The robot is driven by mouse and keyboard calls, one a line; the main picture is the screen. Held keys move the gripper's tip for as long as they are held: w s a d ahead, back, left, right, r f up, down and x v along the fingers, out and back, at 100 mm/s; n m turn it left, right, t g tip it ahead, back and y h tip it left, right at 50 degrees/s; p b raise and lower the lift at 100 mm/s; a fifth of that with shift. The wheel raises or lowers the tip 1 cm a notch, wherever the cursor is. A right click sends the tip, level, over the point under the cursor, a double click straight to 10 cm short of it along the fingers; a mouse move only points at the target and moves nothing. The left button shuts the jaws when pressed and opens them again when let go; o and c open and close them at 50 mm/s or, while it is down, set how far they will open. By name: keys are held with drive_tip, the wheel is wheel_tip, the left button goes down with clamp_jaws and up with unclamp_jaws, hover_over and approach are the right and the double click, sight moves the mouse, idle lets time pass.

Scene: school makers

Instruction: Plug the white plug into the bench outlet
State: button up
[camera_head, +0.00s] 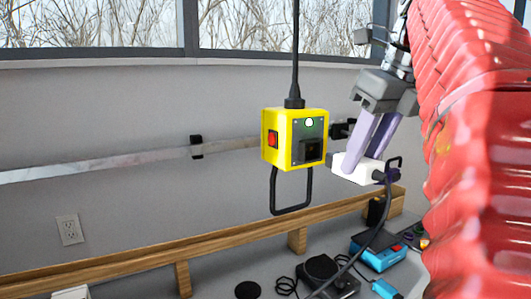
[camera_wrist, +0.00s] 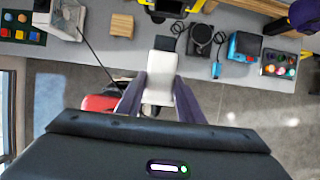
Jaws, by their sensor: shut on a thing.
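My gripper (camera_head: 364,164) is shut on the white plug (camera_head: 342,168), held in the air just right of a hanging yellow outlet box (camera_head: 268,145). The box has a dark square socket (camera_head: 312,150), a lit green light and a red switch. A gap shows between plug and box. A black cord runs down from the plug's right end. In the wrist view, the white plug (camera_wrist: 160,72) lies between my purple fingers (camera_wrist: 160,92), its dark front end pointing up the picture. The yellow box (camera_wrist: 176,6) shows partly at the top edge there.
A black cable holds the box from above, and a black loop hangs below it. A wooden rail (camera_head: 150,262) runs along the bench, with a blue device (camera_head: 380,254) and a black device (camera_head: 325,272) nearby. A white wall outlet (camera_head: 69,230) is at far left.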

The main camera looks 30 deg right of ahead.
sight(344, 153)
drive_tip(key=shift+w+a, duration=0.1)
drive_tip(key=shift+w, duration=1.9)
drive_tip(key=shift+w, duration=1.35)
idle(0.8)
drive_tip(key=o, duration=1.3)
drive_tip(key=shift+c, duration=0.2)
drive_tip(key=shift+r, duration=0.2)
